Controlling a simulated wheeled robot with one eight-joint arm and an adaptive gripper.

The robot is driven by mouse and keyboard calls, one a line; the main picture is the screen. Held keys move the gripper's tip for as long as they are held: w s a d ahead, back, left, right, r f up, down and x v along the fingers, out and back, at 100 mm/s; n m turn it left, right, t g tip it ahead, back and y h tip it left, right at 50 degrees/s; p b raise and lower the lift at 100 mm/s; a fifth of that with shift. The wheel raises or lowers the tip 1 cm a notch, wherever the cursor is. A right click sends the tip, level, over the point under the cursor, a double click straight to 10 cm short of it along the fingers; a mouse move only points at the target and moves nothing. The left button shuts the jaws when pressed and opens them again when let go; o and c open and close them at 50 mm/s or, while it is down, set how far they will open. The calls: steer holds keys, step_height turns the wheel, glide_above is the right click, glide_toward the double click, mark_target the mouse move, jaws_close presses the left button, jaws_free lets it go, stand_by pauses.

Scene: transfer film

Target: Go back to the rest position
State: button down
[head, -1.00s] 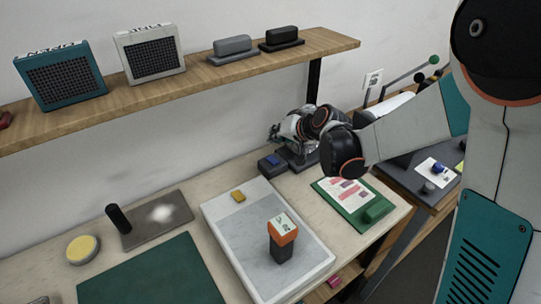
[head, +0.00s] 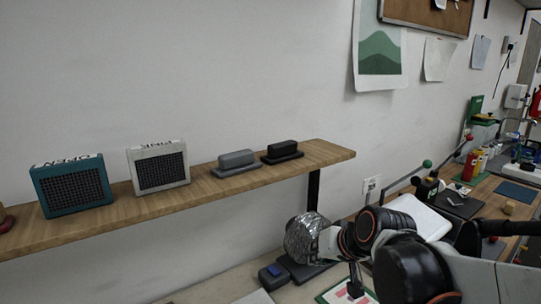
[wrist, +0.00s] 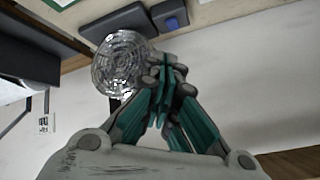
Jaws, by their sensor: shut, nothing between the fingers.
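My gripper (head: 354,286) is low in the right half of the head view, pointing down with its fingers together and nothing between them. In the wrist view the fingers of my gripper (wrist: 167,68) converge into one tip. My arm reaches in from the lower right. A shiny, round, translucent roll (head: 304,238) stands just left of my gripper; it also shows behind the fingertips in the wrist view (wrist: 118,62). I cannot tell whether they touch.
A dark base (head: 303,270) and a dark box with a blue top (head: 273,274) sit on the table below the roll. A wooden shelf (head: 200,204) with several items runs along the wall. A side bench (head: 485,200) at right holds bottles.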

steer(key=s+d+h, duration=0.1)
steer(key=s+d, duration=0.3)
steer(key=s, duration=0.5)
steer(key=s+d+h, duration=0.2)
steer(key=s+d, duration=0.3)
steer(key=s, duration=0.4)
steer(key=shift+f+g+h, duration=0.25)
steer(key=shift+g+h, duration=0.05)
steer(key=shift+g, duration=0.1)
